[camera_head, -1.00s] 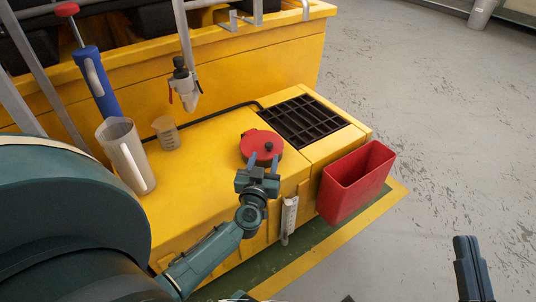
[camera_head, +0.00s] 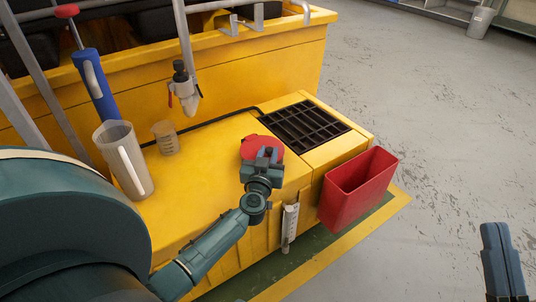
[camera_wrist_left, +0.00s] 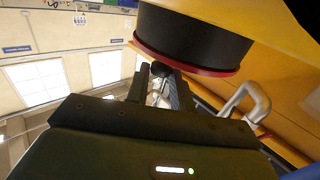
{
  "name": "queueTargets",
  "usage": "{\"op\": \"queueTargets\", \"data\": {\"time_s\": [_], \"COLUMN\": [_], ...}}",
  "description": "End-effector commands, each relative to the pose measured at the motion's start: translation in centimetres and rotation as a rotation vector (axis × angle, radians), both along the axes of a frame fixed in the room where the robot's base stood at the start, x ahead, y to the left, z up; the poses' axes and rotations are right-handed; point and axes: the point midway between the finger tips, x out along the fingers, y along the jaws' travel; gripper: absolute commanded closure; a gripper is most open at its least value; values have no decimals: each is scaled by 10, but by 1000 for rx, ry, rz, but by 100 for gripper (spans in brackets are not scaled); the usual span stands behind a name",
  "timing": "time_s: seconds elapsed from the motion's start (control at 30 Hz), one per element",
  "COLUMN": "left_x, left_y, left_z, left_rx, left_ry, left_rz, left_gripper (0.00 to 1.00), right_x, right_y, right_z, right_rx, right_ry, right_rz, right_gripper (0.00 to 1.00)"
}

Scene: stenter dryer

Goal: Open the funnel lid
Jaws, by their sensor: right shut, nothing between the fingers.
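The funnel lid (camera_head: 249,147) is a round red cover on the yellow machine top; it lies flat and closed. In the left wrist view the dark funnel body (camera_wrist_left: 195,35) has the lid's red rim (camera_wrist_left: 185,62) along its edge, and a black knob (camera_wrist_left: 160,69) stands out from the lid. My left gripper (camera_head: 266,153) is at the lid's front, its fingers close on both sides of the knob; in the head view it hides the knob and part of the lid. My right gripper (camera_head: 495,232) is shut and empty, over the floor at the lower right.
A black grate (camera_head: 303,126) lies right of the lid, and a red open bin (camera_head: 358,188) hangs at the machine's right side. A grey jug (camera_head: 122,160), a small beaker (camera_head: 166,138) and a blue cylinder (camera_head: 97,85) stand at the left. A valve (camera_head: 185,88) hangs behind.

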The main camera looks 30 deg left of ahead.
Motion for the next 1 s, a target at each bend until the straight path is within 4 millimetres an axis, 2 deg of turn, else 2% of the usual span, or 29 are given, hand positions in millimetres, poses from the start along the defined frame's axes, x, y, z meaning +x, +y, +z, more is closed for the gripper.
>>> {"op": "queueTargets", "data": {"time_s": [0.03,0.23,0.57,0.77,0.83,1.0], "left_x": [0,0,0,0,1,2], "left_y": [0,0,0,1,2,4], "left_z": [0,0,0,7,12,25], "left_rx": [0,0,-2,-23,-38,-97], "left_ry": [0,0,1,11,18,43], "left_rz": [1,1,1,1,1,1], "left_gripper": [84,100,100,100,100,100], "right_x": [0,0,0,1,1,-5], "right_y": [0,0,0,0,-1,-1], "right_z": [0,0,1,7,-8,-22], "right_rx": [0,0,-1,-10,-11,-39], "right_ry": [0,1,2,31,116,274], "right_rz": [0,0,0,-6,-24,-54], "right_gripper": [100,100,100,100,100,100]}}
